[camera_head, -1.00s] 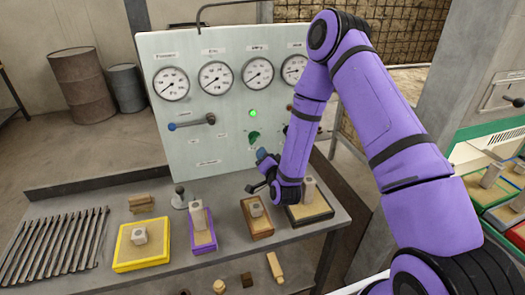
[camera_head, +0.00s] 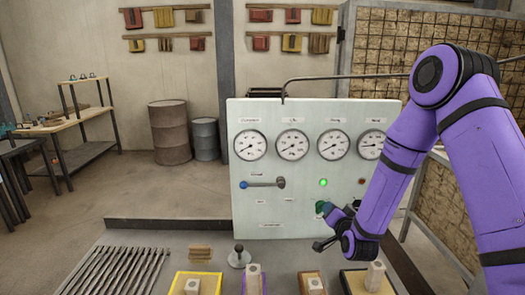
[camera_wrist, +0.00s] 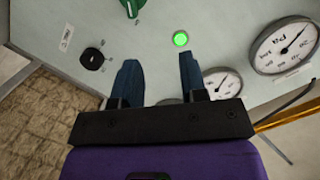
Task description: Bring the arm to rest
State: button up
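My gripper (camera_head: 325,228) is at the end of my purple arm, in front of the lower right part of the grey control panel (camera_head: 262,190). In the wrist view my gripper (camera_wrist: 157,78) shows two dark blue fingers spread apart with nothing between them. The panel's lit green light (camera_wrist: 181,39) is just beyond the right fingertip in that view. A green knob (camera_wrist: 132,6) and a black knob (camera_wrist: 92,58) also show there, apart from the fingers. In the head view the green knob (camera_head: 321,207) is partly hidden by the gripper.
Below the panel, a table (camera_head: 140,245) bears a yellow tray (camera_head: 206,277), further trays with pale blocks, a small knobbed lever (camera_head: 239,257) and several metal rods (camera_head: 110,272). Gauges and a blue-handled lever (camera_head: 262,183) are on the panel. Open floor lies to the left.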

jog(key=s+d+r+n+g, duration=0.1)
jog(key=s+r+n+g, duration=0.3)
jog(key=r, duration=0.6)
jog(key=s+d+r+g, duration=0.1)
jog(key=s+d+r, duration=0.1)
jog(key=s+r, duration=0.55)
jog(key=s+d+r+n+g, duration=0.1)
jog(key=s+r+g, duration=0.1)
jog(key=s, duration=0.7)
jog(key=s+d+r+n+g, duration=0.1)
jog(key=s+r+g, duration=0.1)
jog(key=s+r, duration=0.3)
jog(key=s+d+r+g+h, duration=0.1)
jog(key=s+r, duration=0.3)
jog(key=s, duration=0.9)
jog(key=shift+d+n+g, duration=0.25)
jog(key=shift+n+g, duration=0.15)
jog(key=shift+g, duration=0.2)
